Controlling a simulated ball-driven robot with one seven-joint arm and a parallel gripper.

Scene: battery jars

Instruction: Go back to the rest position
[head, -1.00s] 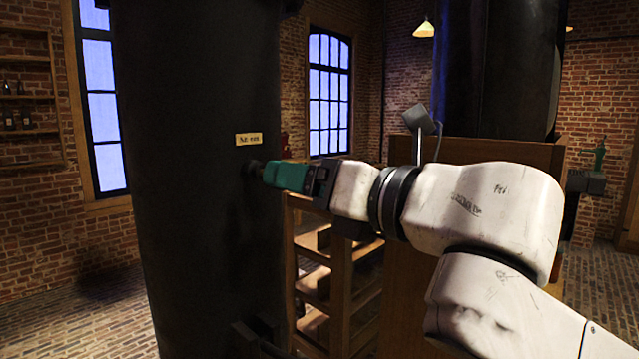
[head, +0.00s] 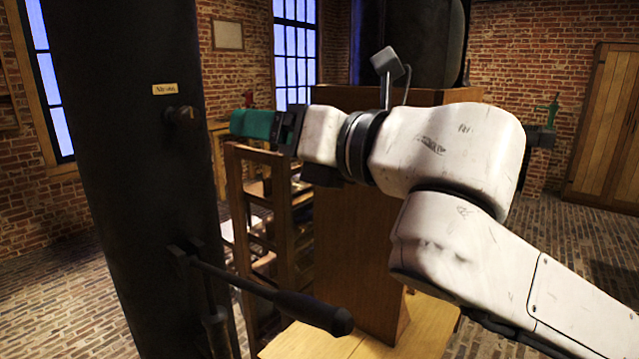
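My gripper (head: 236,122) has green fingers and reaches left from my white arm across the middle of the head view. It is level with a dark round knob (head: 181,115) on a tall black column, with a gap between the knob and the fingertips. The fingers are seen side-on, so I cannot tell whether they are open or shut. Nothing shows hanging from them.
The black column (head: 120,200) stands close on the left, with a small label (head: 164,89) above the knob. A dark lever (head: 275,292) sticks out low from it. A wooden shelf rack (head: 240,200) stands behind my gripper. Brick floor (head: 570,260) lies open at right.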

